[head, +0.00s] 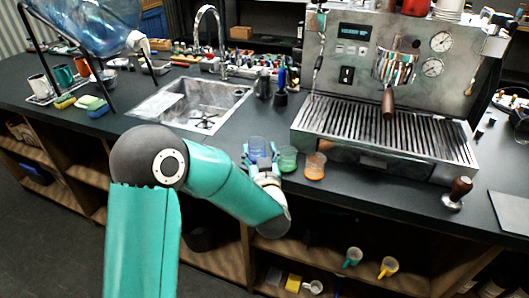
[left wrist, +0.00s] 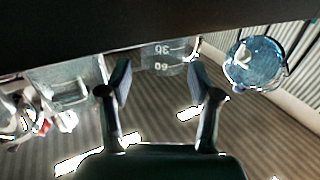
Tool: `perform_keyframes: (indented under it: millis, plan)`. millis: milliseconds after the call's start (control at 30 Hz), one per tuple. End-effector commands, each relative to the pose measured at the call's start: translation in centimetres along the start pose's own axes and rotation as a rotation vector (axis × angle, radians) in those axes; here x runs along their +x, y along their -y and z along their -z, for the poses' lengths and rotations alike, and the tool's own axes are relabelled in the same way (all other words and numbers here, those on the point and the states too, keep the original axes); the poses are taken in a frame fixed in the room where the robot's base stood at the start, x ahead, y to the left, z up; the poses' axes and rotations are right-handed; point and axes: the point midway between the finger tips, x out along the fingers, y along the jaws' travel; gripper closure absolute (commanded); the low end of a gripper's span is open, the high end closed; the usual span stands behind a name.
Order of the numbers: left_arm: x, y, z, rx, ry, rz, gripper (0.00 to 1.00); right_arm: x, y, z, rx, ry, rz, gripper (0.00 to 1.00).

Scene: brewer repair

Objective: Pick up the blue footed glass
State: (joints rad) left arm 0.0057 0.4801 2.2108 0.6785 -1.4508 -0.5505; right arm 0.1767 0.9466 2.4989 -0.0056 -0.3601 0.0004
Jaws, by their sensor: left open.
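The blue glass (head: 257,146) stands on the dark counter at the left end of a short row of glasses. My left gripper (head: 261,158) is open at the blue glass, with its fingers on either side of it in the head view. The gripper and wrist partly cover the glass's lower part and foot. My right gripper is not in view.
A green glass (head: 287,159) stands close to the right of the gripper, with an orange glass (head: 315,166) beyond it. The espresso machine (head: 380,135) is to the right. The sink (head: 190,104) is behind left. A tamper (head: 457,193) stands near the counter's front edge.

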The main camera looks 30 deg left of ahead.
Motion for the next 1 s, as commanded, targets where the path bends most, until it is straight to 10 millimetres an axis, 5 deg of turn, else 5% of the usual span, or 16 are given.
perform_keyframes:
  millis: [200,500,800,1000]
  plan:
    - [2.9,0.1,-0.2,-0.001,0.000,0.002,0.38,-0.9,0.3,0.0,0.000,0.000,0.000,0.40]
    - [3.3,0.1,-0.3,-0.001,0.000,0.001,0.39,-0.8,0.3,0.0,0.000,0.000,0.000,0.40]
    - [3.3,0.1,-0.2,-0.001,-0.001,0.001,0.87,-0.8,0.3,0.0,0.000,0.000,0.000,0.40]
    - [3.3,0.1,-0.2,-0.001,-0.001,0.002,0.87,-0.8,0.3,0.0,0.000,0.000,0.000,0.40]
